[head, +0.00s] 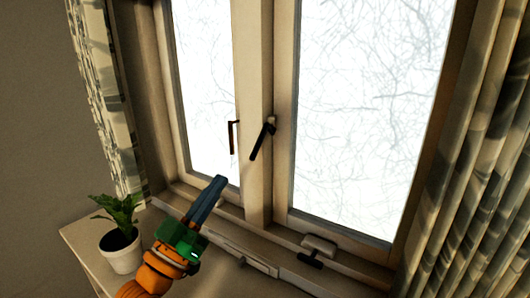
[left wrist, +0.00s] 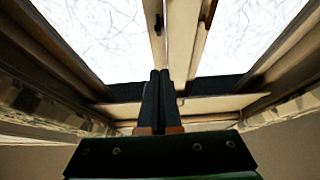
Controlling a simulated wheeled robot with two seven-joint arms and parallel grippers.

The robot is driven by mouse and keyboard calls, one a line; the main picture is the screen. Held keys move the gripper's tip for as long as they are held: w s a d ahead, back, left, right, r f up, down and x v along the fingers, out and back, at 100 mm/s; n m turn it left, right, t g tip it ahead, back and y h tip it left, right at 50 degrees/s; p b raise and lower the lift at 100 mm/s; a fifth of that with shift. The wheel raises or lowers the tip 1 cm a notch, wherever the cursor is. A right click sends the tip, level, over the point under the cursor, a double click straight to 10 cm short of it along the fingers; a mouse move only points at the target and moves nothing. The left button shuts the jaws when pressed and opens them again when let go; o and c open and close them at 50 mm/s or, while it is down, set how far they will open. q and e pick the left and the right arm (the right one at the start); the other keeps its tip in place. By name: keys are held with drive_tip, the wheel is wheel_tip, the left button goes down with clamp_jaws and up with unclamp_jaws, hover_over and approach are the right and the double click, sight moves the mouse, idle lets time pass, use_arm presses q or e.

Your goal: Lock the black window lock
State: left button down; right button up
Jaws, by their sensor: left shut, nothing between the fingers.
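A black window handle (head: 262,140) sits on the middle post of the window. It is tilted, its lower end pointing down and left. A thinner, dark brown handle (head: 232,137) hangs nearly upright just left of it. Another black handle (head: 310,260) with a pale mount is low on the right, at the bottom of the frame. My left gripper (head: 220,182) is shut and empty, below and left of the two upper handles and apart from them. Its closed fingers (left wrist: 160,76) point toward the window in the left wrist view. A small dark fitting (left wrist: 158,25) shows beyond them; I cannot tell which handle it is.
A potted plant (head: 121,250) stands on the pale ledge (head: 78,235) left of my arm. A patterned curtain (head: 470,170) hangs at the right and another (head: 105,100) at the left. The space before the middle post is clear.

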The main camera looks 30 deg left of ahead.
use_arm(q)
drive_tip(key=s+r+p+x, duration=0.1)
drive_tip(key=r+p+x, duration=0.1)
drive_tip(key=p+x, duration=0.5)
drive_tip(key=w+f, duration=0.1)
drive_tip(key=w+b, duration=0.1)
drive_tip(key=w, duration=0.1)
drive_tip(key=w+f+b, duration=0.1)
drive_tip(key=shift+w+d+f, duration=0.3)
use_arm(e)
drive_tip(key=r, duration=0.2)
drive_tip(key=s+r, duration=0.1)
drive_tip(key=r, duration=0.2)
drive_tip(key=shift+s, duration=0.2)
use_arm(q)
drive_tip(key=shift+s, duration=0.1)
